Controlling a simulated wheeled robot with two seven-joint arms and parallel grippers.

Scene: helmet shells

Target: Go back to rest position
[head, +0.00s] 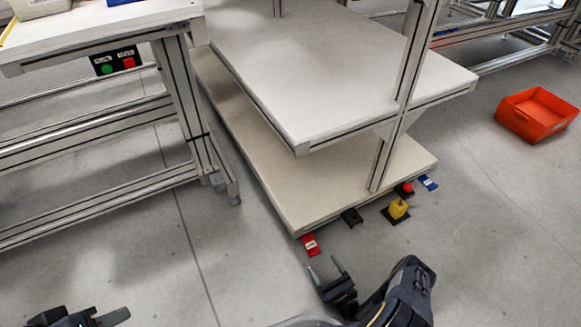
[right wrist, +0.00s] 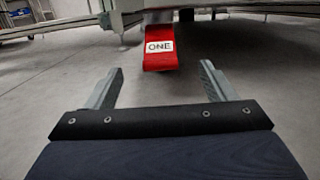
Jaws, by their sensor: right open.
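My right gripper (head: 328,268) is open and empty, low in the middle of the head view. In the right wrist view its two fingers (right wrist: 160,88) stand wide apart with bare floor between them. A red pedal-like piece labelled "ONE" (right wrist: 160,48) lies ahead of the fingers, apart from them; it also shows in the head view (head: 310,244). My left gripper (head: 80,318) is only partly in view at the bottom left edge; its fingers are too cut off to tell their state.
A two-level shelf cart (head: 330,70) stands ahead. By its base are a black piece (head: 352,217), a yellow piece (head: 397,209) and a blue piece (head: 428,183). A workbench (head: 100,30) with a button box (head: 117,61) stands left. An orange crate (head: 537,113) lies right.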

